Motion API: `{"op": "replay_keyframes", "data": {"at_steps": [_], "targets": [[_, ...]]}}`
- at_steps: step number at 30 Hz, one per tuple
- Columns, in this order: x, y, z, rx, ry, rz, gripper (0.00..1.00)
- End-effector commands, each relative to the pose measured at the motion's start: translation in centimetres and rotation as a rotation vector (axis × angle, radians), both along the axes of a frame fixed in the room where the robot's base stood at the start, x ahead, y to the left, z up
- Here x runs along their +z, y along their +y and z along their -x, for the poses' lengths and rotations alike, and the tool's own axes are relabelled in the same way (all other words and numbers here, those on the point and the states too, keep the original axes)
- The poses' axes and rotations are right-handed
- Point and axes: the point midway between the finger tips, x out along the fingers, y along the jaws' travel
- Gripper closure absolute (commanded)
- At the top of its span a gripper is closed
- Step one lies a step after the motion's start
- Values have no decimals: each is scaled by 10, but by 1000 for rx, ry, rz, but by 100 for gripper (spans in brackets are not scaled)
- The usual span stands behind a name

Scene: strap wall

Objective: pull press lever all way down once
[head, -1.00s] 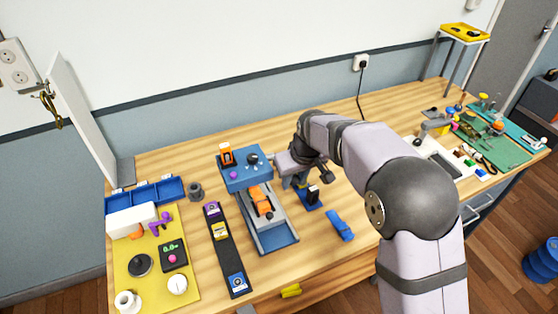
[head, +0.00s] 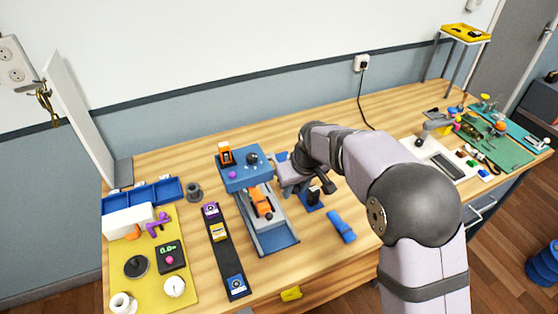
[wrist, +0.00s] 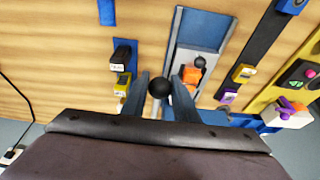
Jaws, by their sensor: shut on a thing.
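The press has a blue head (head: 246,180) and a grey-blue base tray (head: 276,240), left of my arm in the head view. An orange part (head: 260,200) sits in its middle. My gripper (wrist: 160,92) has its two fingers on either side of the lever's black ball knob (wrist: 160,88) and is shut on it. A pale lever rod (wrist: 158,109) runs from the knob down between the fingers. In the head view my gripper (head: 286,174) is beside the right side of the press head, and the lever is hidden there.
A black strip with several marked blocks (head: 222,252) lies left of the press. A dark block on a blue base (head: 314,196) and a blue piece (head: 341,226) lie to the right. Blue bins (head: 142,195) and a yellow mat (head: 190,285) are at the left.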

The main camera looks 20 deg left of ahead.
Motion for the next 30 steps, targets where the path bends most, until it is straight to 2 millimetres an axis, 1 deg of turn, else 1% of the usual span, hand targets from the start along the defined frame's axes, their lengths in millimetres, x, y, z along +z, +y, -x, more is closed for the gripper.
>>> {"op": "replay_keyframes", "data": {"at_steps": [1,11,16,30], "targets": [[-4,-1,1,0,4,3,86],[-4,-1,1,0,4,3,86],[-7,-1,1,0,5,4,86],[-33,-2,2,0,4,3,86]]}}
